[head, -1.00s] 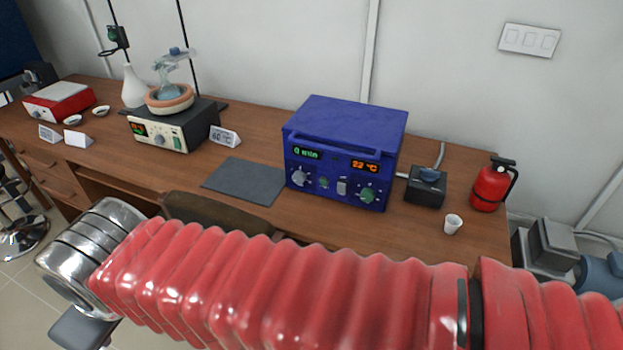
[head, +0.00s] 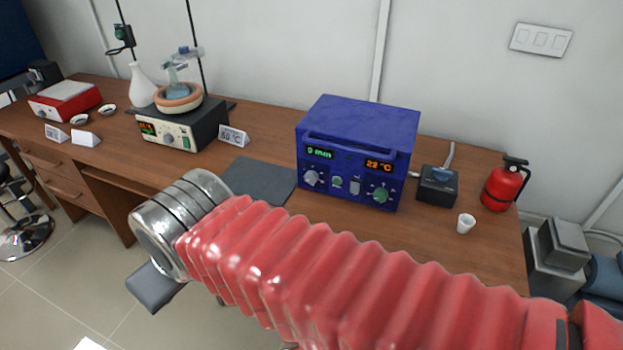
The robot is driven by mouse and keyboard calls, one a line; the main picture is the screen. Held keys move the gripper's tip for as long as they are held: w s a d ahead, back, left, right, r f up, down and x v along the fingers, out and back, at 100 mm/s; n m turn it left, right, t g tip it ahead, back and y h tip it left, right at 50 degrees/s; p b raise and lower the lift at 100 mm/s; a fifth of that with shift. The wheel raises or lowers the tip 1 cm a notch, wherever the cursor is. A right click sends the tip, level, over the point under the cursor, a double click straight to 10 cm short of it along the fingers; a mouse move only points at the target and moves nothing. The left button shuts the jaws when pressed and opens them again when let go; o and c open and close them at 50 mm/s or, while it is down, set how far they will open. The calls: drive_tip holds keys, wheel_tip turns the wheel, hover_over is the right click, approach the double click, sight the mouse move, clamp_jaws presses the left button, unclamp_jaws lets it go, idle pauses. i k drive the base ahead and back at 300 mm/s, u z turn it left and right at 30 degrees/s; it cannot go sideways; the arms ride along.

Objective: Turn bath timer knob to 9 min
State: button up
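The blue box-shaped unit (head: 357,120) stands on the wooden bench. Its front has a green display (head: 320,152) showing minutes, with a digit too small to read surely, and an orange display (head: 379,166) reading about 23 °C. A grey knob (head: 312,177) is below the green display and a green knob (head: 380,195) below the orange one. My arm crosses the foreground; its metal wrist (head: 180,220) is in front of the bench, left of the unit and apart from it. A dark grey part (head: 155,287) shows below the wrist. No fingertips can be made out.
A grey mat (head: 258,181) lies left of the unit. A heater with a bowl and glassware (head: 180,130) is farther left. A black box (head: 437,187), white cup (head: 466,223) and red extinguisher (head: 504,185) stand to the right. Small cards (head: 234,135) stand on the bench.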

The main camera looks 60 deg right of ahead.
sight(312, 177)
drive_tip(key=i, duration=1)
